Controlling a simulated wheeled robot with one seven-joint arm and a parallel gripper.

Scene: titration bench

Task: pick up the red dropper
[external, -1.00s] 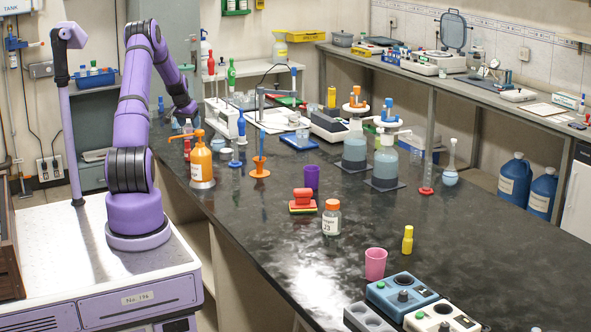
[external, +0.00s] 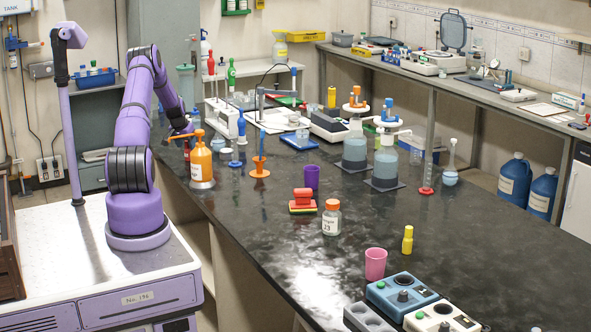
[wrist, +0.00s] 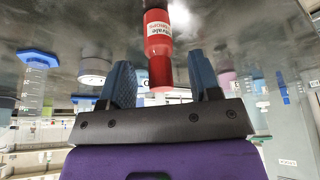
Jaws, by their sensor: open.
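The red dropper (wrist: 158,45) is a small red bottle with a white label and a narrower red end. In the wrist view it is at upper middle, in line with the gap between my fingers. In the external view it is a small red shape (external: 187,150) at the bench's left side, partly hidden. My gripper (wrist: 160,62) is open, with one blue finger on each side of the dropper's narrow end and visible gaps. I cannot tell how deep it sits between them. In the external view my gripper (external: 184,135) is small and partly hidden, just above the dropper.
An orange pump bottle (external: 201,165) stands close to the right of my gripper. A blue-topped cylinder (external: 235,160) and a blue dropper in an orange stand (external: 260,165) are further right. The black bench (external: 270,235) is mostly clear toward the front.

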